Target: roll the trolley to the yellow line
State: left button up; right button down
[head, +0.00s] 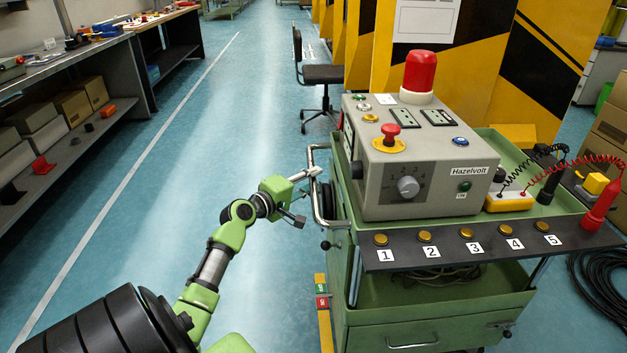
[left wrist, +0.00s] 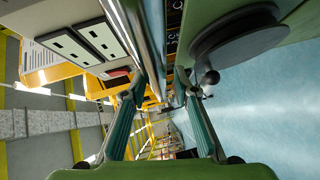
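The green trolley (head: 440,330) stands at the right of the head view, with a bent metal handle (head: 316,205) on its left side. My left gripper (head: 307,196) is at this handle with its fingers spread. In the left wrist view, the two fingers (left wrist: 160,108) are apart, and a shiny metal bar (left wrist: 150,45) runs between and beyond their tips. I cannot tell whether they touch it. A yellow strip (head: 325,333) with green and red labels shows low beside the trolley; I cannot tell if it is the yellow line. My right gripper is out of view.
A grey Hazelvolt control box (head: 425,160) with a red lamp sits on the trolley. A panel of numbered buttons (head: 490,247) juts from its front. A chair (head: 318,80) and yellow-black barriers (head: 520,70) stand behind. Shelving (head: 75,140) lines the left. Blue floor (head: 190,150) between is clear.

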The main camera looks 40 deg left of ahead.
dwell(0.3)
pick_arm(q)
jog(key=s+r, duration=0.1)
jog(key=s, duration=1.1)
jog(key=shift+d+r, duration=0.4)
jog(key=shift+d, duration=0.05)
